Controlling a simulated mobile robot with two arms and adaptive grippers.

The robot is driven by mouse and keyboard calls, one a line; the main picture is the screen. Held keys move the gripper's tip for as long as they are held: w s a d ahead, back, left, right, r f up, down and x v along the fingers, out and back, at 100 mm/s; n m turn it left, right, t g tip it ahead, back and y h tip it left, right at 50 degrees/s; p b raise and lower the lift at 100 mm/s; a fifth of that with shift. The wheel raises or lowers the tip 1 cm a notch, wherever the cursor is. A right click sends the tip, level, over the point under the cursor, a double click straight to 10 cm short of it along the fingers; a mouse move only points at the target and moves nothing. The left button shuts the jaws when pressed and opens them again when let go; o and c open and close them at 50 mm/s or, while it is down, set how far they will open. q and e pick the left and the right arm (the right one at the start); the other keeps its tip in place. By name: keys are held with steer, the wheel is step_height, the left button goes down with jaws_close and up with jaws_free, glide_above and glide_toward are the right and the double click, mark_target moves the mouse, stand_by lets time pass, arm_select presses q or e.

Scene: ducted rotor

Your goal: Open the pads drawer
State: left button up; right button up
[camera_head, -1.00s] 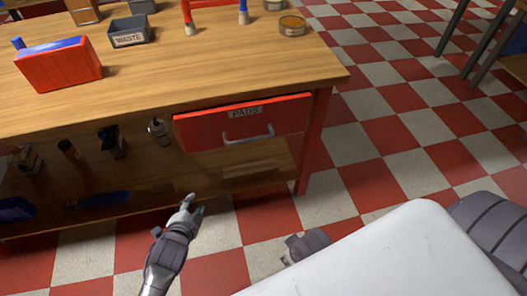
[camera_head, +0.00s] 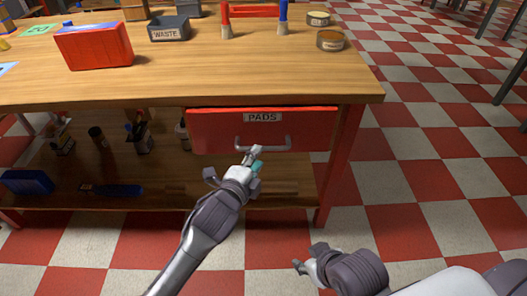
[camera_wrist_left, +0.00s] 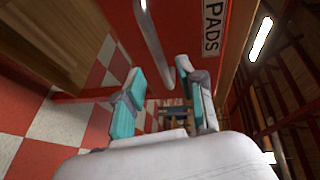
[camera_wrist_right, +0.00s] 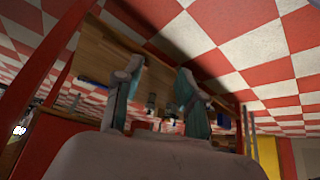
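The red pads drawer (camera_head: 220,131) has a white PADS label and a silver bar handle (camera_head: 287,143). It sits under the right end of the workbench and looks shut. My left gripper (camera_head: 250,162) is at the handle's lower left in the head view. In the left wrist view its teal-padded fingers (camera_wrist_left: 160,88) are apart and empty, with the handle (camera_wrist_left: 154,45) just ahead of the gap; I cannot tell whether they touch.
The wooden workbench (camera_head: 200,85) carries a red box (camera_head: 95,48), a grey WASTE bin (camera_head: 169,30), a red rack (camera_head: 254,12) and tins (camera_head: 331,40). Its lower shelf (camera_head: 165,175) holds bottles and blue items.

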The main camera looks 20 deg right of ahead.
arm_select(q)
steer(key=b+x, duration=0.1)
steer(key=x, duration=0.4)
steer(key=shift+w+d, duration=0.15)
steer(key=shift+w, duration=0.05)
arm_select(e)
steer(key=w+a+r+t+y, duration=0.1)
steer(key=w+a+r+t, duration=0.1)
steer(key=w+r+t, duration=0.2)
steer(key=shift+w+a+r+t, duration=0.25)
steer(key=shift+w+t, duration=0.15)
steer(key=shift+w, duration=1.05)
steer(key=shift+f, duration=0.1)
arm_select(q)
jaws_close()
